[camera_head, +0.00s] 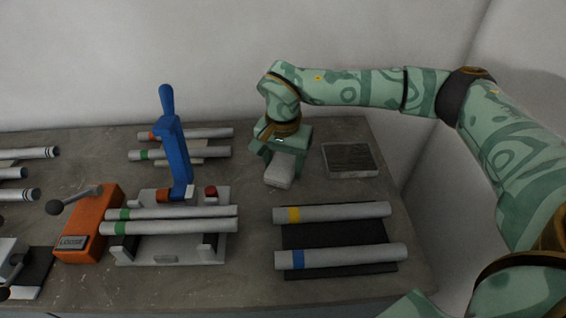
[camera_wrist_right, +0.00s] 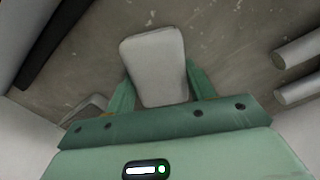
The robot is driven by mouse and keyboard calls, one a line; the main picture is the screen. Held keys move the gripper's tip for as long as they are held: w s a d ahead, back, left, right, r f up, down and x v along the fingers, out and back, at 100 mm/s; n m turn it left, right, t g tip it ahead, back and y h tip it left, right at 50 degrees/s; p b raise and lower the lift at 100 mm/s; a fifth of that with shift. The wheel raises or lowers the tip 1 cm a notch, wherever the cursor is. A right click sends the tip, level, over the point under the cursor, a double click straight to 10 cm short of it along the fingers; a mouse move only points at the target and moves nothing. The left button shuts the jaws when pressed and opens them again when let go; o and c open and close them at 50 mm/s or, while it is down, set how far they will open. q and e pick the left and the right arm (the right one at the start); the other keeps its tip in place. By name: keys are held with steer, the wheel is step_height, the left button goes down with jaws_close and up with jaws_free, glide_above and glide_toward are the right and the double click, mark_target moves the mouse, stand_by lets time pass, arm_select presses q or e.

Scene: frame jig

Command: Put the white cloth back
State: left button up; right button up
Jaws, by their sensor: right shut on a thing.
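The white cloth (camera_head: 279,170), a folded pale block, is between the fingers of my right gripper (camera_head: 282,156). In the right wrist view the cloth (camera_wrist_right: 155,62) sticks out past the two green fingers (camera_wrist_right: 160,90), which are shut on its sides. I cannot tell for sure whether its lower end touches the table. A shallow grey tray with a dark inside (camera_head: 350,160) lies just right of the gripper in the head view and looks empty. My left gripper is not in view.
Two tubes with yellow (camera_head: 332,212) and blue (camera_head: 341,256) bands lie on a dark mat (camera_head: 335,235) in front. Left are a jig (camera_head: 170,250) with green-banded tubes, an upright blue lever (camera_head: 176,150) and an orange block (camera_head: 88,225). More tubes (camera_head: 185,153) lie behind.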

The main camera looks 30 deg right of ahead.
mark_target(283, 162)
steer(key=shift+f, duration=0.1)
steer(key=o, duration=1)
steer(key=shift+c, duration=0.2)
step_height(283, 162, up, 12)
steer(key=p, duration=0.3)
steer(key=shift+r, duration=0.2)
